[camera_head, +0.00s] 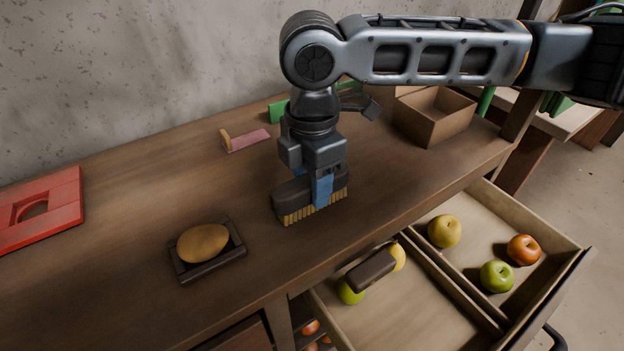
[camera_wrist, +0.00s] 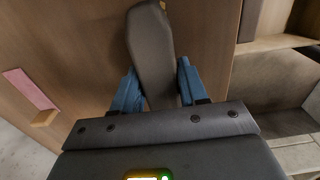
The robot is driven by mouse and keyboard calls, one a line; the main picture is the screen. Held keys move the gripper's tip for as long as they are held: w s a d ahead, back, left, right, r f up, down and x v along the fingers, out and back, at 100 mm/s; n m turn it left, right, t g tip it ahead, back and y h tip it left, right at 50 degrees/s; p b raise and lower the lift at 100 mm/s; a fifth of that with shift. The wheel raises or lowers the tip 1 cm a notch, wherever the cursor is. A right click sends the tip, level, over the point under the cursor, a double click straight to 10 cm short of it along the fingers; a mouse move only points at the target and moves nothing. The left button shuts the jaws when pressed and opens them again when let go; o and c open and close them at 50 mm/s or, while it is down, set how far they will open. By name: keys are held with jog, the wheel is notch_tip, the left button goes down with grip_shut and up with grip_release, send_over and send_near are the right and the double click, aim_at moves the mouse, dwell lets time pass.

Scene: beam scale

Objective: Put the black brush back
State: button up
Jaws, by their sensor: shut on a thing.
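The black brush (camera_head: 292,196) has a dark back and tan bristles that point down. It is at the middle of the wooden table, and I cannot tell whether the bristles touch the top. My gripper (camera_head: 322,190) points down from above, with its blue fingers shut on the brush's sides. In the wrist view the brush (camera_wrist: 152,55) lies lengthwise between the two blue fingers of my gripper (camera_wrist: 155,92). The brush's far side is hidden in the head view.
A dark tray (camera_head: 240,252) with a yellow-brown oval thing (camera_head: 203,243) stands at front left. A red frame (camera_head: 62,205) lies far left, a pink piece (camera_head: 248,139) behind. A cardboard box (camera_head: 432,118) is back right. An open drawer (camera_head: 415,318) holds several fruits and a brown block (camera_head: 371,270).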

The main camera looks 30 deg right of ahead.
jog(key=shift+f, duration=0.1)
jog(key=o, duration=0.9)
jog(key=shift+o, duration=0.2)
notch_tip(320, 180, up, 12)
jog(key=shift+r, duration=0.2)
